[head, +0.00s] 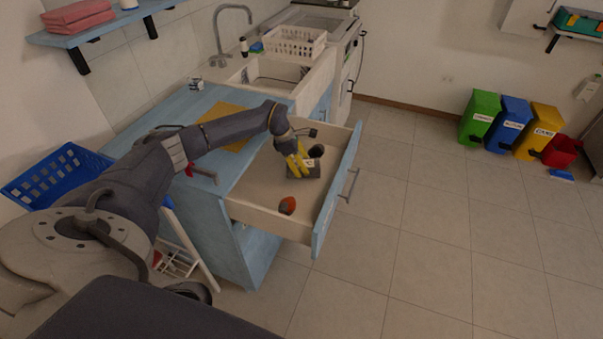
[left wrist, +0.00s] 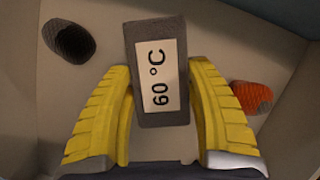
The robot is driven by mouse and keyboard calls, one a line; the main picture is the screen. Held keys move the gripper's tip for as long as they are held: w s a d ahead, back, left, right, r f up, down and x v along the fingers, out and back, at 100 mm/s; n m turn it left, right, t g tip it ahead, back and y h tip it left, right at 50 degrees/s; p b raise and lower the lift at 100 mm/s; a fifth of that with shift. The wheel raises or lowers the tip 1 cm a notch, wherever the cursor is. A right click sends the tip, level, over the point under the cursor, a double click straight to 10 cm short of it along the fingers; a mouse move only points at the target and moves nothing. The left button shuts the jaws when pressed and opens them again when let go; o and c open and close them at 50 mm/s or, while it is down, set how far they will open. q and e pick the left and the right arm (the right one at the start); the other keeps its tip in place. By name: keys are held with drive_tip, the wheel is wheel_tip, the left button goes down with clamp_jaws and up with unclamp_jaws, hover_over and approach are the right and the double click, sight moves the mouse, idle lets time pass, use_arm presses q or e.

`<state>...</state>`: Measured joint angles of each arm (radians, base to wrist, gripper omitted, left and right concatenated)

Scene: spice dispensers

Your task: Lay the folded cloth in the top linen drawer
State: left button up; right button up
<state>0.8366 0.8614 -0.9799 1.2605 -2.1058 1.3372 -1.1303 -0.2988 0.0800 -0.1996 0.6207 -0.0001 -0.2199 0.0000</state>
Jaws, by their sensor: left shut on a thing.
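My left gripper (head: 300,163) reaches down into the open top drawer (head: 258,214) of the blue cabinet. Its yellow fingers are shut on a dark grey block-like thing (left wrist: 157,30) with a white "60 °C" label, which I take to be the folded cloth. The cloth is upright between the fingers in the left wrist view, and it also shows in the head view (head: 313,171). It is within the drawer's outline; I cannot tell whether it touches the floor. My right gripper is not in view.
The countertop holds an orange-yellow mat (head: 222,112). A blue basket (head: 60,175) stands left. Pink folded towels (head: 78,14) lie on a shelf.

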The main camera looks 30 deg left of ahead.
use_arm(q)
drive_tip(key=shift+f, duration=2.15)
drive_tip(key=shift+f, duration=0.1)
drive_tip(key=o, duration=1.2)
drive_tip(key=v, duration=1.2)
